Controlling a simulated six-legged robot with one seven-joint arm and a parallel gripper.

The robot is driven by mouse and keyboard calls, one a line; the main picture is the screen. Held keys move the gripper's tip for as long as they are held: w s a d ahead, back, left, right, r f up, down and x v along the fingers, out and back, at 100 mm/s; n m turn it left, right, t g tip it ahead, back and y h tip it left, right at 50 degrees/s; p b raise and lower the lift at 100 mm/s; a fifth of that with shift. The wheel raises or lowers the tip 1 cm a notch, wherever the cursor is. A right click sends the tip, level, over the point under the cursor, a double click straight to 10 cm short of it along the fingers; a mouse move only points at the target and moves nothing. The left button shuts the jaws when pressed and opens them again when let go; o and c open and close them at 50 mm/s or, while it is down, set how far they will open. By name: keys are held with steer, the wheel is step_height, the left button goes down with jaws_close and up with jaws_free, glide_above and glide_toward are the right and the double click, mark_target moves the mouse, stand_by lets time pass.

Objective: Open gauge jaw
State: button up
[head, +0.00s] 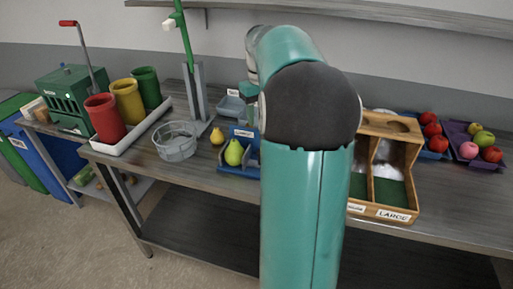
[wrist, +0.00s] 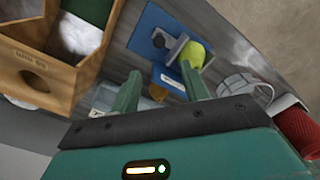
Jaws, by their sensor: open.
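The gauge is a blue base (head: 226,168) on the bench, just left of my arm in the head view. It also shows in the wrist view as a blue plate (wrist: 150,24) with a grey jaw (wrist: 174,48) and a dark round knob (wrist: 158,38). A yellow-green pear (head: 234,153) sits at the gauge; in the wrist view the pear (wrist: 195,52) is against or close beside the grey jaw. My gripper (wrist: 160,86) is open, its two green fingers apart with nothing held. It points toward the gauge. In the head view my arm hides most of it.
Red (head: 104,118), yellow and green cups stand in a white tray. Right of my arm is a wooden sorting box (head: 388,160); trays of apples (head: 467,150) lie beyond.

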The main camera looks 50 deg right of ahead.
step_height(320, 180, down, 13)
steer(key=shift+r, duration=0.1)
steer(key=shift+s, duration=0.1)
